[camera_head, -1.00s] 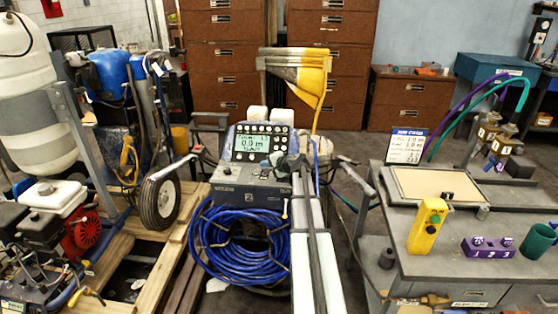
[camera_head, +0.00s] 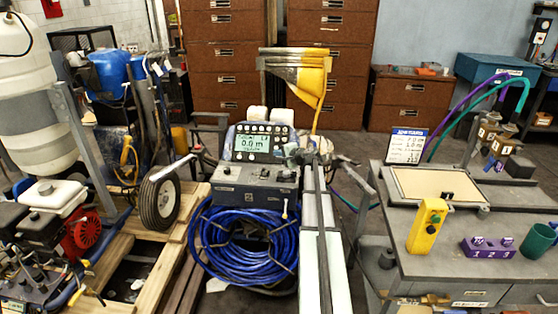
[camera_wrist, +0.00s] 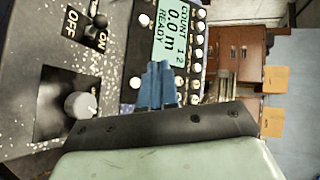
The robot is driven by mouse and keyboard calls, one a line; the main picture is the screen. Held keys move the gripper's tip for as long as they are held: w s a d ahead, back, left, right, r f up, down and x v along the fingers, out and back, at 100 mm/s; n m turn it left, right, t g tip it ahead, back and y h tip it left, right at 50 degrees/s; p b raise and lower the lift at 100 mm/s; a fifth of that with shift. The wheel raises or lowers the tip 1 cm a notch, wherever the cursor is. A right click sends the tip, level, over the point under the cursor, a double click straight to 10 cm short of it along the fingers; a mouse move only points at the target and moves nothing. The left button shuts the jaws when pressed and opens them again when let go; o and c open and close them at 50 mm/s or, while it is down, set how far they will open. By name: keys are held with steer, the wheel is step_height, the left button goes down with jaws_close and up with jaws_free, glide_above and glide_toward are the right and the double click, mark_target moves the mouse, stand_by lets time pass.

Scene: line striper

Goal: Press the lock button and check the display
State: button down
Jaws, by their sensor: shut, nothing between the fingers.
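The line striper's control box (camera_head: 235,178) has an upright panel with a lit display (camera_head: 252,143) and round white buttons around it. In the wrist view the display (camera_wrist: 178,35) reads COUNT 1 2, 0.0 m and READY, turned sideways. White buttons (camera_wrist: 198,40) line its edges; I cannot tell which is the lock button. My gripper (camera_wrist: 158,66) is shut and empty, its blue fingertips in front of the panel, covering part of the button row by the display. Contact cannot be told. In the head view my gripper (camera_head: 291,151) is at the panel's right side.
An ON/OFF switch (camera_wrist: 97,35) and a grey knob (camera_wrist: 80,103) are on the box's face. A coiled blue hose (camera_head: 245,245) hangs below. A grey bench (camera_head: 400,262) at right holds a yellow button box (camera_head: 427,226) and a purple block (camera_head: 488,247).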

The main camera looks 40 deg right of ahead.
steer(key=shift+w+d+f, duration=0.7)
steer(key=shift+f, duration=0.3)
steer(key=shift+w+d+f, duration=0.7)
steer(key=shift+f, duration=0.25)
steer(key=shift+w+d+f, duration=0.7)
steer(key=shift+f, duration=0.3)
steer(key=shift+f, duration=0.1)
steer(key=shift+w+d+f, duration=0.2)
steer(key=shift+w+d+f, duration=0.4)
steer(key=shift+d+f, duration=0.1)
steer(key=shift+f, duration=0.1)
stand_by(1.6)
steer(key=shift+s+a, duration=0.1)
steer(key=shift+s+a+r, duration=0.1)
steer(key=shift+s+a, duration=0.45)
steer(key=shift+s, duration=0.1)
steer(key=shift+a, duration=0.1)
steer(key=shift+s+a+r, duration=0.15)
steer(key=shift+r, duration=0.05)
steer(key=shift+s+a+r, duration=0.3)
steer(key=shift+r, duration=0.3)
steer(key=shift+s+a+r, duration=0.35)
steer(key=shift+r, duration=0.3)
steer(key=shift+s+a+r, duration=0.3)
steer(key=shift+r, duration=0.3)
